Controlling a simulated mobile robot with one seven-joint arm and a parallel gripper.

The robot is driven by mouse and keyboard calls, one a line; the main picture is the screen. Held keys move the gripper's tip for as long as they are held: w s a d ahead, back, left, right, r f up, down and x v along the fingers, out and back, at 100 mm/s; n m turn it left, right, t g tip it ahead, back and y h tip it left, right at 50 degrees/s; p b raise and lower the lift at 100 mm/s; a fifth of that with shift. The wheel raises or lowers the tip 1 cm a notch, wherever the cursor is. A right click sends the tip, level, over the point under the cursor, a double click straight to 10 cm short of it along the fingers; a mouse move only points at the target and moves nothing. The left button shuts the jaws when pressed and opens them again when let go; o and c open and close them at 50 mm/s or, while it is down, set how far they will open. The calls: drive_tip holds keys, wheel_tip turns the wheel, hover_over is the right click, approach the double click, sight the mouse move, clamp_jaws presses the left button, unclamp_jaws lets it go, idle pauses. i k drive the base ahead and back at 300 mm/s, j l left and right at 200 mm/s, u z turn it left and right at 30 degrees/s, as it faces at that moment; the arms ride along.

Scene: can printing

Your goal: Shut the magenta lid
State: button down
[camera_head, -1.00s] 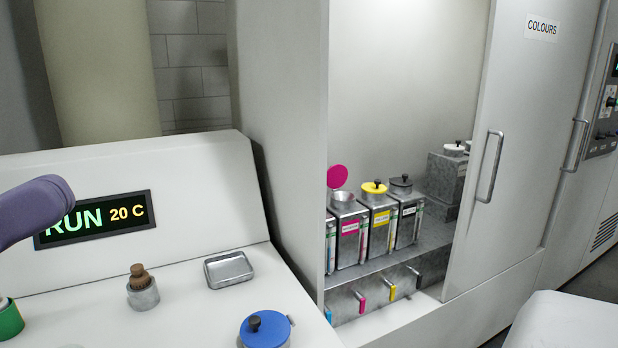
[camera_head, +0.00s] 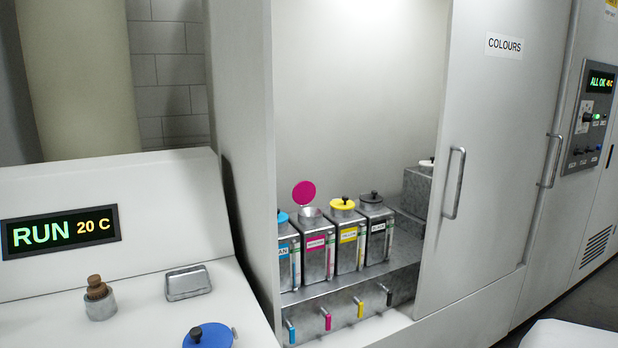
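The magenta lid (camera_head: 304,192) stands raised on edge at the top of the magenta ink can (camera_head: 318,246), so the can's round neck is open. This metal can has a magenta label and stands on a shelf inside the cabinet. The cyan can (camera_head: 288,252) is to its left, partly behind the cabinet wall. The yellow can (camera_head: 348,238) and black can (camera_head: 377,228) are to its right with their lids shut. My gripper is not in view.
The cabinet's sliding door (camera_head: 498,150) covers the right side, leaving the cans exposed. Coloured taps (camera_head: 327,320) sit below the shelf. A console counter (camera_head: 140,318) at left holds a metal tin (camera_head: 188,282), a brush pot (camera_head: 99,304) and a blue-lidded container (camera_head: 208,337).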

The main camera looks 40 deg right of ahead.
sight(304, 191)
drive_tip(key=l, duration=0.5)
drive_tip(key=k+l+u, duration=0.1)
drive_tip(key=l, duration=0.4)
drive_tip(key=k+l, duration=0.15)
drive_tip(key=l, duration=0.35)
drive_tip(key=k+l+u, duration=0.1)
drive_tip(key=l, duration=0.4)
drive_tip(key=l+u, duration=0.1)
drive_tip(key=l, duration=1.45)
drive_tip(key=i+l+u, duration=0.15)
drive_tip(key=l, duration=0.4)
drive_tip(key=i+l, duration=0.1)
drive_tip(key=l, duration=0.25)
drive_tip(key=i+l, duration=0.1)
drive_tip(key=l, duration=0.25)
drive_tip(key=i+l, duration=0.15)
drive_tip(key=l, duration=0.2)
drive_tip(key=u, duration=0.05)
